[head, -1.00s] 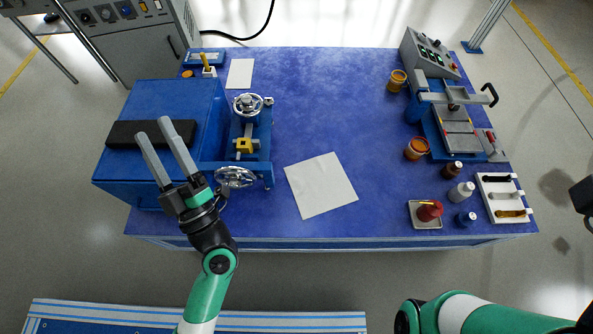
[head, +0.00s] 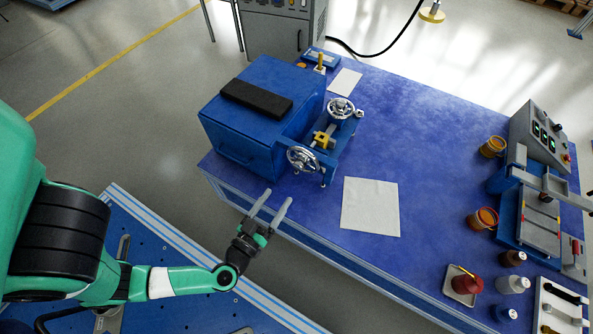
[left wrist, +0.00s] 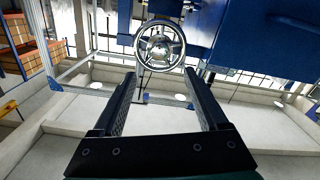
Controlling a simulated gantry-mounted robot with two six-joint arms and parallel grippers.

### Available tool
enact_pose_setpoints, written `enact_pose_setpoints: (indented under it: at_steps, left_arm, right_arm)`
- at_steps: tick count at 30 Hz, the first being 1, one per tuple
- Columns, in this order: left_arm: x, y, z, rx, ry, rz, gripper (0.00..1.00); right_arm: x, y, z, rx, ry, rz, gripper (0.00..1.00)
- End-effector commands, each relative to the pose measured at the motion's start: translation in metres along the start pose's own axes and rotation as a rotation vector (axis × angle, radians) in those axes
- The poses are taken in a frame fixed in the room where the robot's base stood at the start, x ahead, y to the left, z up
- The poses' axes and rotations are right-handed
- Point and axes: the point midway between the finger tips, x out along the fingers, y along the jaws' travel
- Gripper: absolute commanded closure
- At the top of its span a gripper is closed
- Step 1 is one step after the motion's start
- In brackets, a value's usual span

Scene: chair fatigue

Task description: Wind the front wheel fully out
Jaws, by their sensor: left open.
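The front wheel (head: 303,158) is a chrome handwheel on the near end of the blue machine (head: 262,110). In the left wrist view the front wheel (left wrist: 160,45) faces me beyond the fingertips. A second chrome wheel (head: 341,108) sits at the far end, with a yellow block (head: 323,140) on the shaft between them. My left gripper (head: 272,203) is open and empty, in front of the table's near edge and short of the front wheel. It also shows in the left wrist view (left wrist: 160,78), fingers spread apart. My right gripper is not in view.
A white sheet (head: 370,207) lies on the blue table (head: 420,130) right of the machine. A clamp press (head: 530,220), orange cups (head: 483,218) and several bottles stand further right. Open floor (head: 120,110) lies left of the table.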

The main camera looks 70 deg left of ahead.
Motion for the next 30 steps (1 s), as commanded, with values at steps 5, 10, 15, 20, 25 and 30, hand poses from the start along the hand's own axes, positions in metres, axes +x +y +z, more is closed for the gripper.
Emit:
enact_pose_setpoints:
  at_steps: [5, 10, 15, 20, 25, 30]
  left_arm:
    - [0.018, -0.002, 0.002, -0.006, 0.005, -0.008, 0.24]
    - [0.049, -0.002, 0.002, -0.006, 0.009, -0.008, 0.24]
    - [0.086, -0.002, 0.0, -0.005, 0.009, -0.004, 0.24]
    - [0.107, -0.001, 0.0, -0.003, 0.004, -0.002, 0.24]
    - [0.113, 0.0, -0.001, -0.002, 0.002, 0.001, 0.24]
    - [0.113, 0.0, -0.001, -0.002, 0.002, 0.001, 0.24]
  right_arm:
    - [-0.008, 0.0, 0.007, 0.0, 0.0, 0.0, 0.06]
    - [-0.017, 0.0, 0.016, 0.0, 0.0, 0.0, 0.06]
    - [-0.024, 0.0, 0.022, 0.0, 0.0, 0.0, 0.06]
    - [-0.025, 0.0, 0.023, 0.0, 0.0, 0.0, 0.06]
    - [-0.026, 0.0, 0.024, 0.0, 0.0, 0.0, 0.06]
    - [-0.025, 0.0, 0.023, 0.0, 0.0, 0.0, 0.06]
